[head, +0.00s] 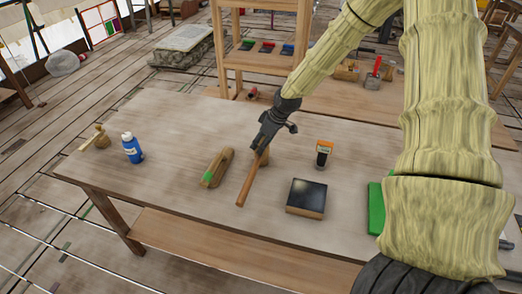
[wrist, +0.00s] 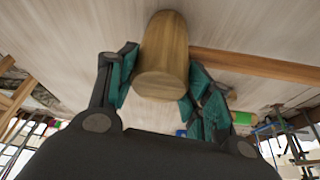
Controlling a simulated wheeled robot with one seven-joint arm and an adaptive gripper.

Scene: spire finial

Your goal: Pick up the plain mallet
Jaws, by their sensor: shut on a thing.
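My gripper (head: 262,146) is over the middle of the table (head: 180,105), shut on a plain wooden mallet. The mallet's brown handle (head: 252,181) slants down and left from the jaws in the head view, where the gripper mostly hides its head. In the wrist view, the round wooden mallet head (wrist: 163,55) sits between the two teal-padded fingers (wrist: 162,75). The handle (wrist: 255,65) runs off to the right there. I cannot tell whether the mallet touches the table.
Close left of the mallet lies a wooden tool with a green mark (head: 216,168). A black-topped block (head: 306,197) and a small jar (head: 323,154) are to the right. A blue bottle (head: 132,148) and another small mallet (head: 101,137) stand far left.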

